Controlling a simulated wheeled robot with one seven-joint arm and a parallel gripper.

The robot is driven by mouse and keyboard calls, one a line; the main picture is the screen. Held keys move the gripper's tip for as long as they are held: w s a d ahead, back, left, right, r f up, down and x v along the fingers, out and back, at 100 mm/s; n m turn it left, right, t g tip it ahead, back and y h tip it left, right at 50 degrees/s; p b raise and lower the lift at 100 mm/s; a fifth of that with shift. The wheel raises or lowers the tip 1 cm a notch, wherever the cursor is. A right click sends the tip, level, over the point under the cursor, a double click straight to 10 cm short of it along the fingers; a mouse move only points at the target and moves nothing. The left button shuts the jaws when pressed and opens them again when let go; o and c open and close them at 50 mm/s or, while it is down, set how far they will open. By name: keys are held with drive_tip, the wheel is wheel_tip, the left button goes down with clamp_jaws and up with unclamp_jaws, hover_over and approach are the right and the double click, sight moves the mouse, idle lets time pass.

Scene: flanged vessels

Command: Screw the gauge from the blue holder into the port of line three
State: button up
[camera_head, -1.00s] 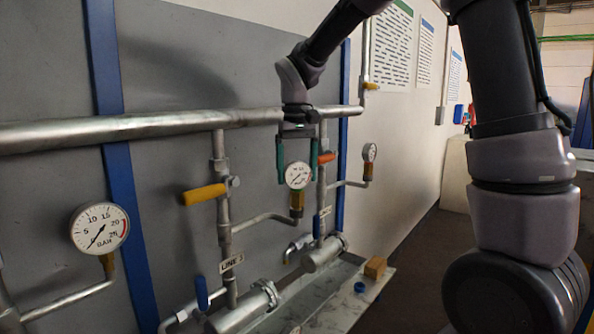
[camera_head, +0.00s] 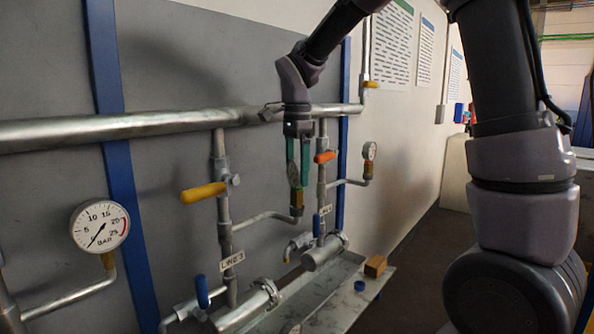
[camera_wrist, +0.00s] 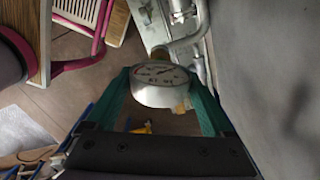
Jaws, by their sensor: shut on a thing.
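My gripper (camera_head: 299,165), with green fingers, is shut on the gauge (camera_head: 293,175). The gauge is upright, and its round face is seen nearly edge-on between the fingers. In the wrist view, the gauge (camera_wrist: 158,88) shows its white dial between the two green fingers. Below it, a brass fitting (camera_head: 297,199) sits at the upturned end of the side pipe (camera_head: 265,216) of line three, marked by its label (camera_head: 232,261). The gauge stands in line with this port; how deep its thread sits cannot be told. A small blue ring-like piece (camera_head: 359,286), perhaps the holder, lies on the tray.
A yellow valve handle (camera_head: 204,193) is left of my gripper, and an orange handle (camera_head: 325,157) is close on its right. Other gauges stand at left (camera_head: 100,227) and right (camera_head: 369,151). A wooden block (camera_head: 375,266) sits on the tray (camera_head: 345,308).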

drive_tip(key=shift+m, duration=0.8)
drive_tip(key=o, duration=1.5)
drive_tip(key=shift+c, duration=0.2)
wheel_tip(320, 180, up, 11)
drive_tip(key=shift+f, duration=0.1)
